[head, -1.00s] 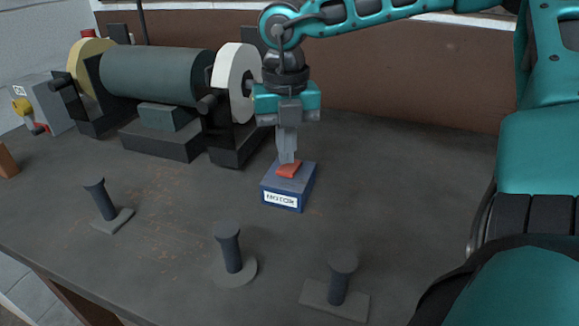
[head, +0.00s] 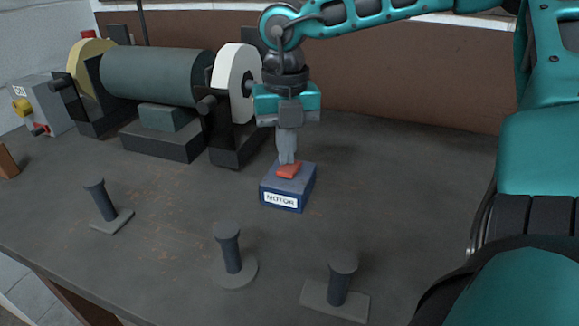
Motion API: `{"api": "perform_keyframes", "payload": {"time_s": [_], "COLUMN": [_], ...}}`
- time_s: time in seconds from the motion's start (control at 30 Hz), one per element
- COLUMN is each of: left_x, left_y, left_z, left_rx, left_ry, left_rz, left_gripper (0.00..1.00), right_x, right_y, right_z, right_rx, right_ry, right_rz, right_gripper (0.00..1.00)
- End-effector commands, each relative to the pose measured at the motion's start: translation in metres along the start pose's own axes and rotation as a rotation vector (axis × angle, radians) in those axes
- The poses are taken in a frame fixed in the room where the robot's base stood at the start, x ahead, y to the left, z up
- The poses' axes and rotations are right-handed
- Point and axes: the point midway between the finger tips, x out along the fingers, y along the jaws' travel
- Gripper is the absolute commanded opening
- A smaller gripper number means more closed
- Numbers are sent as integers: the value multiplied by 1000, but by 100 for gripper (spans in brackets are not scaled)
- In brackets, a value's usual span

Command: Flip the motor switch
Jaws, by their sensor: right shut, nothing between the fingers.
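The motor switch is a small blue box (head: 283,199) with a white label reading MOTOR and an orange-red rocker (head: 289,172) on its top. It stands on the dark bench right of the grinder. My right gripper (head: 287,161) points straight down with its fingers shut and empty. Its fingertips are at the far edge of the rocker, touching or just above it; I cannot tell which. The rocker's far part is partly hidden behind the fingertips. My left gripper is not in view.
A bench grinder (head: 158,77) with a yellow wheel and a white wheel stands behind and left. A grey box (head: 42,103) with a yellow knob is at the far left. Several dark posts on flat bases, one here (head: 230,250), stand in front. The bench right of the switch is clear.

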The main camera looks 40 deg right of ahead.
Motion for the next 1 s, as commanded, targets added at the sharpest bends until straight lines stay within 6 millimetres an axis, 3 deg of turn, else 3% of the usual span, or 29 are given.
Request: {"api": "perform_keyframes", "payload": {"time_s": [1.0], "left_x": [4], "left_y": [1], "left_z": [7], "left_rx": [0], "left_ry": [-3], "left_rz": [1], "left_gripper": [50], "right_x": [7], "right_y": [0], "right_z": [0], "right_rx": [0], "right_ry": [0], "right_rz": [0], "right_gripper": [0]}}
